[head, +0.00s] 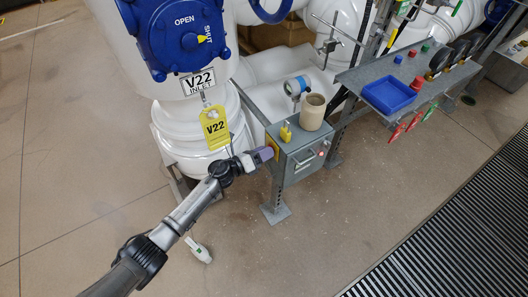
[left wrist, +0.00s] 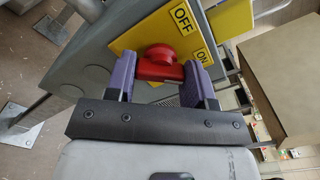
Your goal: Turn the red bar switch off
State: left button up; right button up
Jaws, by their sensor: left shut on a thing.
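The red bar switch (left wrist: 160,65) shows in the left wrist view on a yellow plate (left wrist: 232,18) with black OFF and ON labels. The plate is on the side of a grey control box (head: 308,160). My left gripper (head: 265,154) is at that side of the box; it also shows in the left wrist view (left wrist: 160,80). Its two purple fingers are on either side of the red switch, shut on it. In the head view the gripper hides the switch. I cannot tell clearly which label the bar points to. My right gripper is not in view.
A beige cup (head: 312,112), a yellow item (head: 286,132) and a gauge (head: 297,87) are on the box. Right of it is a grey bench with a blue tray (head: 388,95). A yellow V22 tag (head: 214,127) hangs near my arm. The front floor is mostly clear.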

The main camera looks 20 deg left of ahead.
pick_arm(q)
jog(key=n+p, duration=0.7)
jog(key=n, duration=1)
jog(key=shift+p, duration=0.35)
jog(key=shift+n, duration=0.4)
jog(key=o, duration=0.9)
jog(key=shift+p+v, duration=2.35)
jog(key=shift+v, duration=4.6)
